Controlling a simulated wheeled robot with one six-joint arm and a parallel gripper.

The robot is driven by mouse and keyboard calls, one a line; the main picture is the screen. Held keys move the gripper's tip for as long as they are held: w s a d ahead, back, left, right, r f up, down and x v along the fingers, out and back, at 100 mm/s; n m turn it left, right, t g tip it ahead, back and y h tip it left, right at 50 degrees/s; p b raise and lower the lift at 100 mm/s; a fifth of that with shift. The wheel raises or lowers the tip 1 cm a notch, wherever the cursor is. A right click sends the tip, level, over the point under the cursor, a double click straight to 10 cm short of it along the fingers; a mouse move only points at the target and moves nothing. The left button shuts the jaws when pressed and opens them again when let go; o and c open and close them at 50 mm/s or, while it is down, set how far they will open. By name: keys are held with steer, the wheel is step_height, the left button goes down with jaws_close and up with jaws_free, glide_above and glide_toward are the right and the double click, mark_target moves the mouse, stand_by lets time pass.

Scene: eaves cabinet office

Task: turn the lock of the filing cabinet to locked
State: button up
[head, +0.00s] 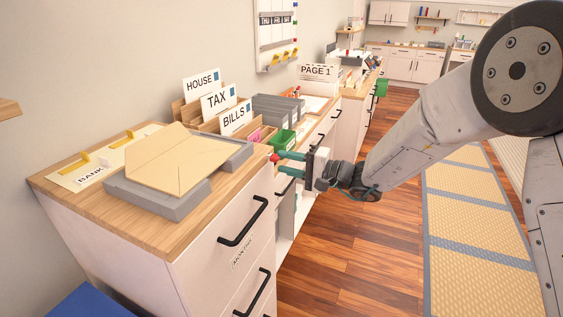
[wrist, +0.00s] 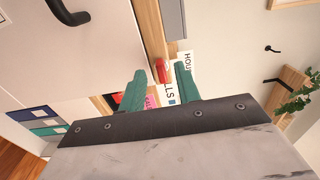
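The white filing cabinet (head: 215,235) with black bar handles stands at front left in the head view; its white front also shows in the wrist view (wrist: 95,50). In the wrist view the red knob (wrist: 161,71) lies between my fingertips, with gaps on both sides. My gripper (head: 283,163) is open, its teal fingers (wrist: 160,72) pointing at the knob. I cannot tell whether they touch it, nor which way the lock is set.
Grey trays with a tan envelope (head: 178,158) lie on the cabinet top. Behind stand a file sorter with the BILLS card (head: 236,117) and a green bin (head: 284,140). Black drawer handles (head: 243,222) stick out from the front. The wooden floor (head: 335,250) to the right is clear.

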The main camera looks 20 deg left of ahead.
steer(key=d, duration=0.5)
steer(key=shift+s+d, duration=0.2)
steer(key=shift+d, duration=0.05)
steer(key=s+d+f+n+g+h, duration=0.1)
steer(key=s+d+g+h, duration=0.25)
steer(key=s, duration=0.35)
steer(key=s+d+f+g+h, duration=0.1)
steer(key=s+d+g+h, duration=0.2)
steer(key=s, duration=0.4)
steer(key=s+d+r+t+h, duration=0.2)
steer(key=s+d, duration=0.4)
steer(key=d, duration=0.5)
steer(key=s+d+r+t+h, duration=0.2)
steer(key=s+d+r+h, duration=0.2)
steer(key=s+d, duration=0.3)
steer(key=s+d+r+t+h, duration=0.2)
steer(key=s+d+r+h, duration=0.2)
steer(key=d, duration=1.3)
steer(key=shift+s+d+t+h, duration=0.3)
steer(key=shift+s+h, duration=0.45)
steer(key=shift+s, duration=0.75)
